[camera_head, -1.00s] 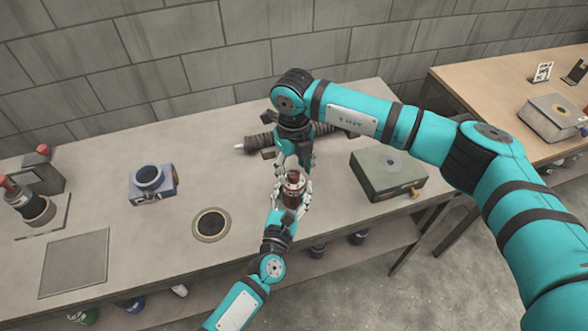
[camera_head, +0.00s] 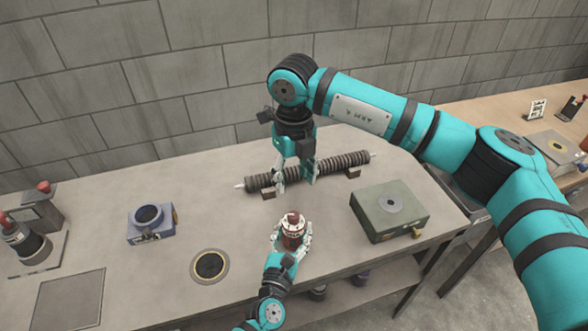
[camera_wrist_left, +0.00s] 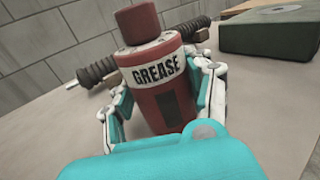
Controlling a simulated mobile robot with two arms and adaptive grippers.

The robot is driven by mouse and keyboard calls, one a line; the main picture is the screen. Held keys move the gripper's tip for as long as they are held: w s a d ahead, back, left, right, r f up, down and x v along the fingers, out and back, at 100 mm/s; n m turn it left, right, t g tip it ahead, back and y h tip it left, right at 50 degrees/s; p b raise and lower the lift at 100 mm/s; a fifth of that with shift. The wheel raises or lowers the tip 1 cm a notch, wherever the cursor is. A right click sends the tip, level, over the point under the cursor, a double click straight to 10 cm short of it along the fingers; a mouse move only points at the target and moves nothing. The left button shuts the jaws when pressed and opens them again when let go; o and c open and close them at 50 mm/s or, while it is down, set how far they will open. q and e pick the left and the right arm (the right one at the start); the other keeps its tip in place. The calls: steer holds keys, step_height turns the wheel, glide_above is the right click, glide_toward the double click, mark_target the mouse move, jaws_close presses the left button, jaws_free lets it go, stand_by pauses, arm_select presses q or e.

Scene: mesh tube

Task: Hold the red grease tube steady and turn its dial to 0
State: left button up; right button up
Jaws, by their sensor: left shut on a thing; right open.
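The red grease tube (camera_head: 292,229) stands upright near the table's front edge. My left gripper (camera_head: 291,243) is shut around its body from the front. In the left wrist view the tube (camera_wrist_left: 164,105) shows a white GREASE label, a dark panel below it and a dark red cap (camera_wrist_left: 137,24) on top. A pale ring with marks lies under the cap; its numbers are too small to read. My right gripper (camera_head: 296,186) is open, pointing down, above and behind the tube, apart from it and in front of the dark ribbed roller.
The ribbed roller (camera_head: 335,166) lies on small blocks behind the tube. A green box (camera_head: 389,209) stands to the right and a blue device (camera_head: 151,222) to the left. A dark round ring (camera_head: 209,266) lies flat on the table (camera_head: 120,275).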

arm_select(q)
steer(key=o, duration=1.3)
steer(key=shift+o, duration=0.2)
